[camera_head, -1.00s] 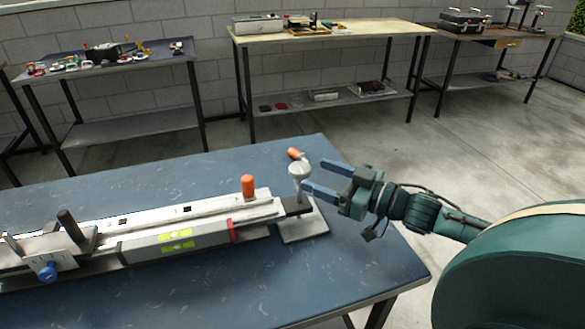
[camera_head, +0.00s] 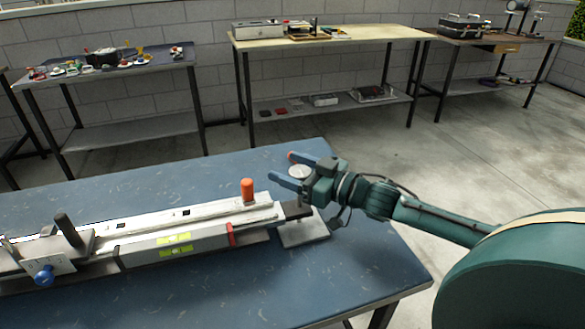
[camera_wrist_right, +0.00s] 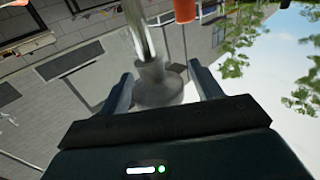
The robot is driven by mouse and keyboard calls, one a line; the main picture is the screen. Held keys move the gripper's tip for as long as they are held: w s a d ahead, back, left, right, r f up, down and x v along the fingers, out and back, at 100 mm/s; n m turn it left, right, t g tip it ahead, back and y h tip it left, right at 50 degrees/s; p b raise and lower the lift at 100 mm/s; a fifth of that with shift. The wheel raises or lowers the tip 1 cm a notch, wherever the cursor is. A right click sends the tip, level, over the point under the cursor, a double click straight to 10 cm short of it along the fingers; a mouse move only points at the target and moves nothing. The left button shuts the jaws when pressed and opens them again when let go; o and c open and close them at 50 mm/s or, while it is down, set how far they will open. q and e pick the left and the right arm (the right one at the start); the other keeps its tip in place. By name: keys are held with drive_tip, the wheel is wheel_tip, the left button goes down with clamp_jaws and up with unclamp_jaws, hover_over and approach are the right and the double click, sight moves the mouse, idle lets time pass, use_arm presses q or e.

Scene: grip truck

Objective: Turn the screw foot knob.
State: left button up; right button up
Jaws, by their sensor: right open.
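The screw foot knob (camera_head: 299,171) is a pale grey round knob at the right end of the long metal rig (camera_head: 140,230) on the blue table. My right gripper (camera_head: 281,166) is open around it, with one blue finger on the near side and one on the far side. In the right wrist view the grey knob (camera_wrist_right: 157,86) shows between the two spread fingers (camera_wrist_right: 162,84), with a metal rod beyond it. Contact with the fingers cannot be told. The screw below the knob is partly hidden by the gripper in the head view. My left gripper is not in view.
A square foot plate (camera_head: 304,233) lies under the rig's end. An orange upright handle (camera_head: 248,190) stands left of the knob. The table's right front area is clear. Further benches stand along the wall.

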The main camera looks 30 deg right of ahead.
drive_tip(key=shift+c, duration=0.2)
drive_tip(key=c, duration=0.9)
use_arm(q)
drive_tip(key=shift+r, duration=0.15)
use_arm(e)
drive_tip(key=shift+h, duration=0.3)
